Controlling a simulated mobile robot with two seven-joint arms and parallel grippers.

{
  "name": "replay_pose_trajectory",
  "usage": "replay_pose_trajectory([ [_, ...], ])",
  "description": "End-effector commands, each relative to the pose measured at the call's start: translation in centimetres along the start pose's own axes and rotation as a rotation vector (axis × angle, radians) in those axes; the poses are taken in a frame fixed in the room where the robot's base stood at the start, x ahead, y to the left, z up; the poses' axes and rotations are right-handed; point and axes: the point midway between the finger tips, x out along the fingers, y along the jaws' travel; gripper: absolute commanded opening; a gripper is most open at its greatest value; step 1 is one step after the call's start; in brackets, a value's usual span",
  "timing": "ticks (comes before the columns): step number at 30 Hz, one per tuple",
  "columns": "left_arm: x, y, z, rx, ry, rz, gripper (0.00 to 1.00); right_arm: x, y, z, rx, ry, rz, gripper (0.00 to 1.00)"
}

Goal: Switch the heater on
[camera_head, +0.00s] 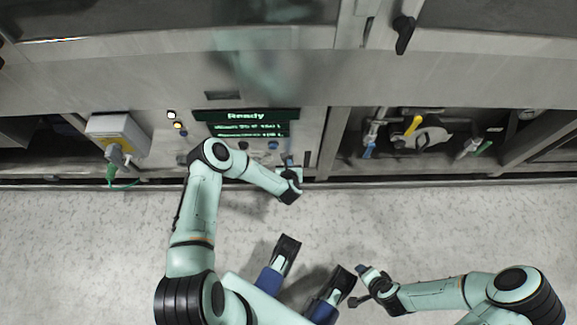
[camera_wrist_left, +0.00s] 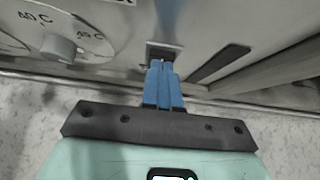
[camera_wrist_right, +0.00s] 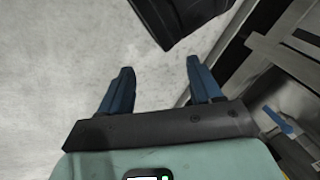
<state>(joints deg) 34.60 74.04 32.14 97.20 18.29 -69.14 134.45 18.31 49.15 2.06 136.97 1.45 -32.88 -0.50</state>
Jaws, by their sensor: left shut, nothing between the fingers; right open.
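A grey control panel (camera_head: 312,122) on the machine front carries a lit screen (camera_head: 245,116) reading "Ready". In the left wrist view, a round dial with a grey knob (camera_wrist_left: 62,47) has temperature marks in C. A small rectangular switch or recess (camera_wrist_left: 172,50) sits right of it on the panel. My left gripper (camera_head: 290,163) is at the panel's lower right. In the left wrist view its blue fingers (camera_wrist_left: 160,66) are shut and empty, with tips at the switch, partly covering it; contact is unclear. My right gripper (camera_wrist_right: 158,68) is open and empty over the floor.
Left of the panel is a grey and yellow box (camera_head: 117,132) with a green cable. Right of it, an open bay holds pipes, a yellow-handled valve (camera_head: 413,125) and blue handles. A dark handle (camera_head: 403,33) sticks out above.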

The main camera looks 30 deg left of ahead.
Motion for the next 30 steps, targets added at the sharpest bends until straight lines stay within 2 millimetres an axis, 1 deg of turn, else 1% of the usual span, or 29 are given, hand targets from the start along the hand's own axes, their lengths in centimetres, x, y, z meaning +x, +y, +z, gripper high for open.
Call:
replay_pose_trajectory([
  [11, -1.0, 0.0, 1.3, -0.001, -0.002, 0.000, 0.00, -1.5, -0.4, -0.2, -0.001, 0.004, -0.002, 0.64],
  [22, -1.0, 0.0, 1.3, -0.001, -0.002, 0.000, 0.00, -1.5, -0.4, -0.1, -0.001, 0.002, -0.002, 0.64],
  [25, -1.0, 0.0, 1.3, -0.001, -0.002, 0.000, 0.00, -1.5, -0.5, 0.6, -0.002, -0.018, -0.003, 0.64],
  [29, -1.0, 0.0, 1.4, 0.000, -0.002, 0.000, 0.00, -1.6, -0.6, 2.5, -0.006, -0.074, -0.005, 0.64],
  [30, -0.9, 0.0, 1.5, 0.000, -0.003, -0.001, 0.00, -1.6, -0.5, 2.3, -0.005, -0.069, -0.004, 0.64],
])
